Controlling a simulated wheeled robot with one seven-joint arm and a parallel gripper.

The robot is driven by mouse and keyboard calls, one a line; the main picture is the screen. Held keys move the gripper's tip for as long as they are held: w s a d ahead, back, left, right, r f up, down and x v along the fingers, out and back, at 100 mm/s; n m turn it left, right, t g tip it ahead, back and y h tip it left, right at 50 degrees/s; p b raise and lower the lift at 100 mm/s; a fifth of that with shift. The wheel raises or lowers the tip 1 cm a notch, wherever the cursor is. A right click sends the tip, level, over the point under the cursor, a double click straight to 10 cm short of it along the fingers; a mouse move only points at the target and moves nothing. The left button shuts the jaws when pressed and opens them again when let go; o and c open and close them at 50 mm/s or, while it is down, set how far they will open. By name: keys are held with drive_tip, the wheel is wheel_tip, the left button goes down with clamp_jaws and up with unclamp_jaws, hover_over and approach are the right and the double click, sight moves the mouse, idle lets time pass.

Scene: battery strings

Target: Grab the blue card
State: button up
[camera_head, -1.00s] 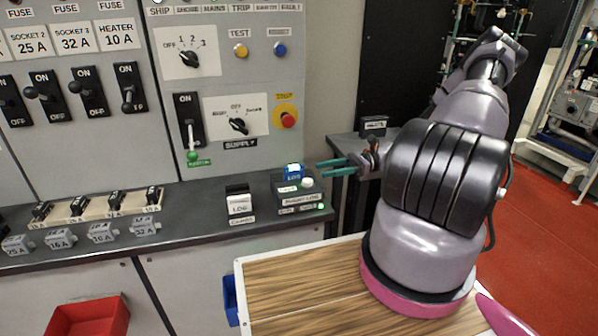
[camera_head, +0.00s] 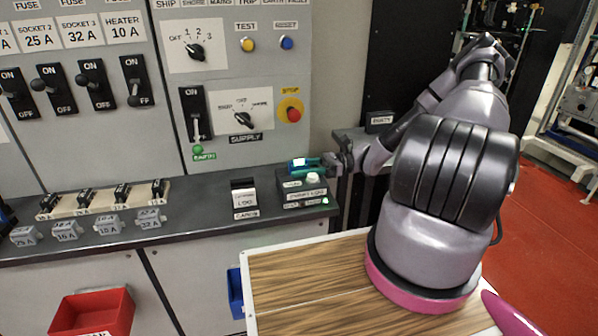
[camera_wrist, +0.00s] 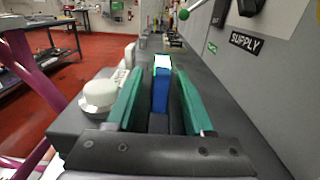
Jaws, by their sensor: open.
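The blue card (camera_wrist: 161,88) stands upright with a pale top edge, seen between the two green fingers in the wrist view. In the head view the blue card (camera_head: 297,164) shows at the back of a small grey reader box (camera_head: 290,187) near the counter's right end, partly covered by the fingers. My gripper (camera_head: 310,163) is open and reaches in from the right at the card's height. In the wrist view my gripper (camera_wrist: 160,97) has a finger on each side of the card, with small gaps visible. Whether either finger touches it I cannot tell.
A white card holder (camera_head: 244,200) stands left of the box. The switch panel (camera_head: 235,100) rises behind the dark counter (camera_head: 190,233).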

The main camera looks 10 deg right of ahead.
clamp_jaws()
